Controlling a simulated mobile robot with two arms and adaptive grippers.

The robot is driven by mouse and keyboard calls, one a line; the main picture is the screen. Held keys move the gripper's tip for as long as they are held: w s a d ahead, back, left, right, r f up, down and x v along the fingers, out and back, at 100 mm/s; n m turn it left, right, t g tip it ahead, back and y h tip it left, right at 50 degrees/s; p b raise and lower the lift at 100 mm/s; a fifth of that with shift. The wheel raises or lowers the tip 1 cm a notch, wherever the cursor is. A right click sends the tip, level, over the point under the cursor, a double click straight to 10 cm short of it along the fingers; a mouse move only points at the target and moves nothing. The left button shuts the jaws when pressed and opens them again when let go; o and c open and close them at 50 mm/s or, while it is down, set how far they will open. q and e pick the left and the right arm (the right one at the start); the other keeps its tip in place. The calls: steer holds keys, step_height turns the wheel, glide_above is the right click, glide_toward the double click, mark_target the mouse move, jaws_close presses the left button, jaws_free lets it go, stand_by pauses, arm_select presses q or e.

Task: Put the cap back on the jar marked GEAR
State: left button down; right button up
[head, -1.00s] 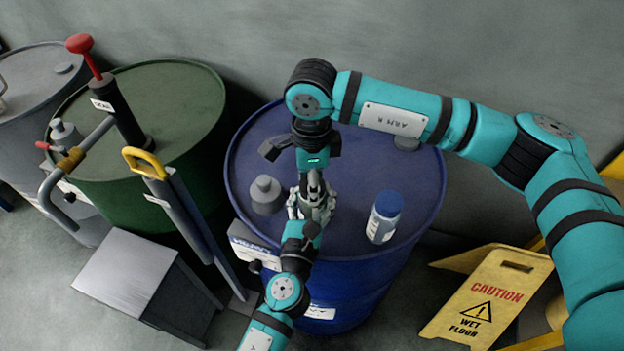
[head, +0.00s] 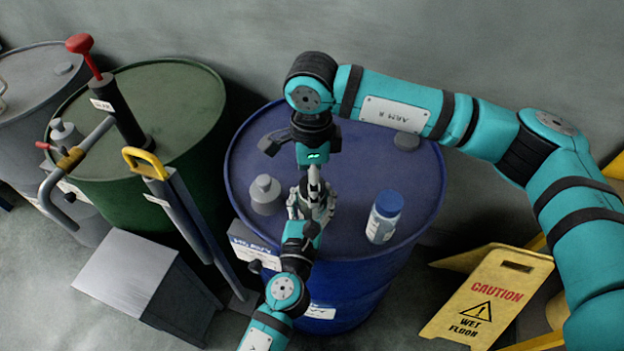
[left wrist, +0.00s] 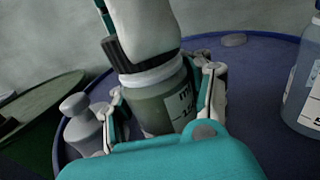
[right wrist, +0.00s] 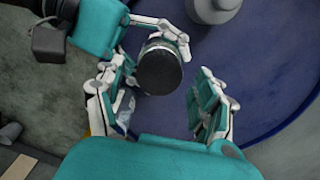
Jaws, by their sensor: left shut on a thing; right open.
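A jar (left wrist: 165,108) with a pale label stands upright between the fingers of my left gripper (left wrist: 165,112), which is shut on it above the blue drum (head: 345,160). The label's visible print does not show its name. A black ribbed cap (left wrist: 122,55) is at the jar's mouth, partly hidden by a right finger; its round black top shows in the right wrist view (right wrist: 160,70). I cannot tell whether it is fully seated. My right gripper (right wrist: 160,105) is open, its fingers apart on either side of the cap.
A blue-capped jar (head: 385,216) stands on the drum to the right. A grey bottle (head: 265,194) stands to the left. A green drum (head: 180,105) with a pump (head: 122,115) is further left. A yellow wet-floor sign (head: 490,300) stands on the floor at right.

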step_height(320, 180, up, 11)
stand_by(0.3)
arm_select(q)
steer(key=shift+c, duration=2.1)
jaws_free()
steer(key=s+a, duration=0.2)
steer(key=s, duration=0.9)
steer(key=shift+s+a, duration=0.2)
steer(key=shift+s, duration=0.2)
